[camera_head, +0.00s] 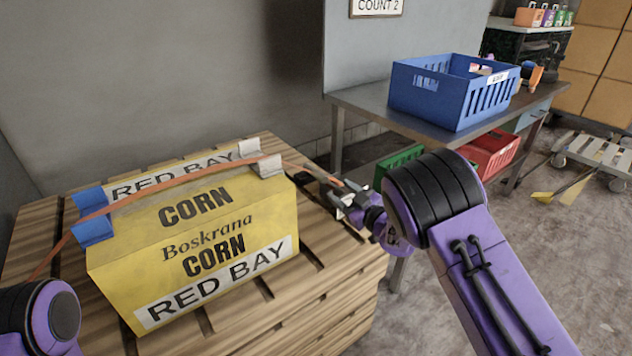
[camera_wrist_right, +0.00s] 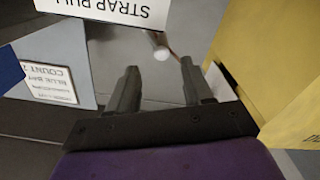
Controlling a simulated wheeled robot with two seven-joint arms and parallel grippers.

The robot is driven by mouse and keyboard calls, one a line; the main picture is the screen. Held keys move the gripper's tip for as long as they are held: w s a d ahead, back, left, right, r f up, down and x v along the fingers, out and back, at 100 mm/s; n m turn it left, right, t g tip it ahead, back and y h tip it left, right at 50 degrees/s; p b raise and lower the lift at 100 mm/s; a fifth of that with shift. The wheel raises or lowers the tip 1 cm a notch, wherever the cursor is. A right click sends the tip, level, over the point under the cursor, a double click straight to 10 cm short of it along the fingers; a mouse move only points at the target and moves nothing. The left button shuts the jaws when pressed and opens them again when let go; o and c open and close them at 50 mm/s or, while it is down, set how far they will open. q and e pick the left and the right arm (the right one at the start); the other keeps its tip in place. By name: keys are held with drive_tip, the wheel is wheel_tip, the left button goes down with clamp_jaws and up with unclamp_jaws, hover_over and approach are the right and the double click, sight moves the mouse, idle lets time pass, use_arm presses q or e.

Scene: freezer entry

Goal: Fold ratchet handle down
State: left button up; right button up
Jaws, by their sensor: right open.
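An orange strap (camera_head: 180,183) runs over the yellow corn boxes (camera_head: 190,250) on a wooden pallet stack and down their right side. Its lower right end meets my right gripper (camera_head: 340,192), which is open beside the boxes. The ratchet there is small and largely hidden by the gripper, so its handle's angle is unclear. In the right wrist view my open fingers (camera_wrist_right: 160,82) have a pale, round-ended piece (camera_wrist_right: 158,46) just beyond them, perhaps the handle, apart from both fingers. Only a link of my left arm shows; its gripper is out of view.
Blue corner guards (camera_head: 93,230) and grey ones (camera_head: 267,165) sit under the strap. A metal table (camera_head: 360,98) with a blue crate (camera_head: 430,98) stands behind my right arm. A red crate (camera_head: 490,155) is beneath it.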

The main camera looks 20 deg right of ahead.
sight(325, 180)
drive_tip(key=x, duration=1)
drive_tip(key=shift+s+a+r, duration=0.1)
clamp_jaws()
